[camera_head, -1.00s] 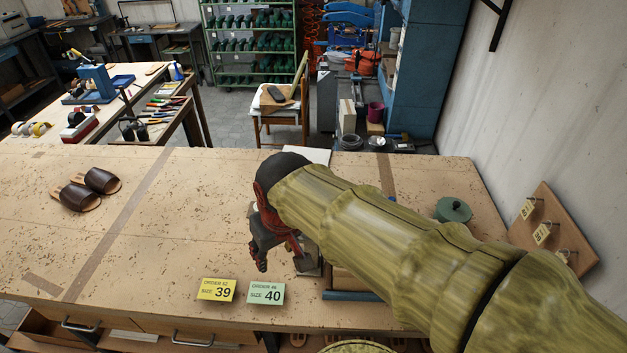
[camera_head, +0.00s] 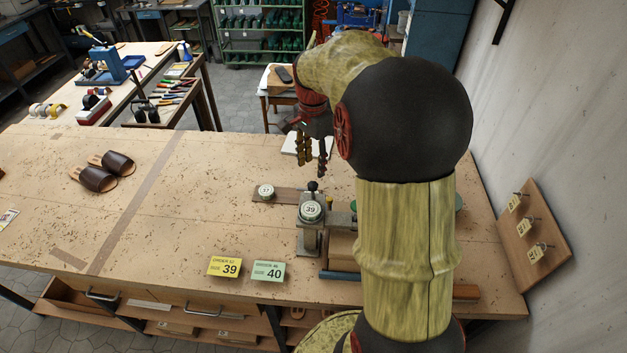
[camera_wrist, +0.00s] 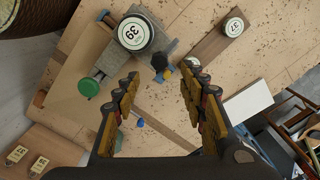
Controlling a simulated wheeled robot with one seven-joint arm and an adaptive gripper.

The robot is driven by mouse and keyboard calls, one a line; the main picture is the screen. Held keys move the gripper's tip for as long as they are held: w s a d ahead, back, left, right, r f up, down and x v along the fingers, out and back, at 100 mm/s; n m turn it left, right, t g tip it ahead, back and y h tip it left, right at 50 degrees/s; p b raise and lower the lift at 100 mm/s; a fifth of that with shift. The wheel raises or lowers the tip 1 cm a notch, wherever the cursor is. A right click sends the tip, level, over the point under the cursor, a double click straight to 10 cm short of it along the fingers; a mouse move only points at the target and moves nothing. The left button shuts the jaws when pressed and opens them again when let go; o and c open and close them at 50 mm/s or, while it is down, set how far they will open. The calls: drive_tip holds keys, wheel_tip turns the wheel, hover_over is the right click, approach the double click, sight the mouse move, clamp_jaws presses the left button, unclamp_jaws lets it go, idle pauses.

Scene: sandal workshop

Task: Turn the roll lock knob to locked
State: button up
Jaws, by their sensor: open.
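A small grey metal fixture (camera_head: 311,225) stands on the workbench and carries a round white disc marked 39 (camera_head: 310,210). A black ball knob (camera_head: 312,186) stands at its far side; I cannot tell whether this is the roll lock knob or how it is set. The knob (camera_wrist: 160,62) also shows in the wrist view, beside the 39 disc and between the lines of my fingers. My gripper (camera_head: 313,152) is open and empty, fingers pointing down, above and behind the fixture. In the wrist view its fingers are wide apart.
A brown strip (camera_head: 283,195) bears a disc marked 37 left of the fixture. A white block (camera_wrist: 248,101) lies near my fingers. A green round lid (camera_wrist: 88,88) is close by. Size cards 39 (camera_head: 225,267) and 40 (camera_head: 268,271) lie in front.

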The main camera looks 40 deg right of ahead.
sight(313, 184)
wheel_tip(313, 184, down, 8)
drive_tip(key=shift+r, duration=0.25)
clamp_jaws()
idle(0.6)
